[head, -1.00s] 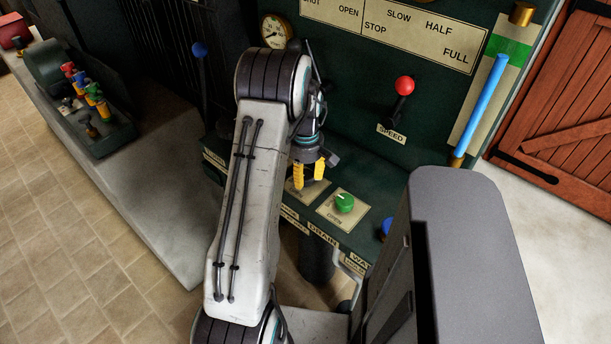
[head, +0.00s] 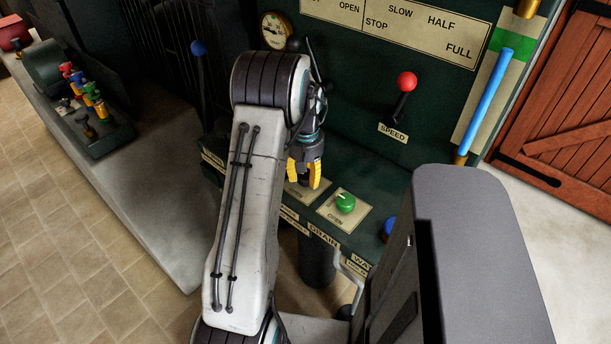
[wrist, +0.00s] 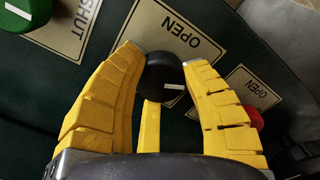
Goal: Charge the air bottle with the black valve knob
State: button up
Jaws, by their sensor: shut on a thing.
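The black valve knob (wrist: 165,78), with a short white mark on its face, sits between the yellow fingers in the wrist view. My gripper (wrist: 165,82) is shut on it; the fingers lie on both sides of it. An OPEN plate (wrist: 178,32) lies beside the knob in the wrist view. A round gauge (head: 276,30) is on the upper panel; its reading is too small to tell. I cannot identify the air bottle.
A green knob (head: 345,202) stands just right of my gripper, and a blue knob (head: 389,228) lies farther right. A red knob (wrist: 254,117) shows close by in the wrist view. A red-topped speed lever (head: 406,82) and a blue-topped lever (head: 198,48) stick out nearby.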

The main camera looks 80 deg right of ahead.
aim_at(306, 174)
jog(key=m, duration=0.5)
jog(key=shift+a+f+b, duration=0.1)
jog(key=shift+b, duration=0.2)
dwell(0.4)
jog(key=o, duration=1.2)
jog(key=shift+o, duration=0.2)
notch_tip(306, 174, up, 12)
dwell(0.6)
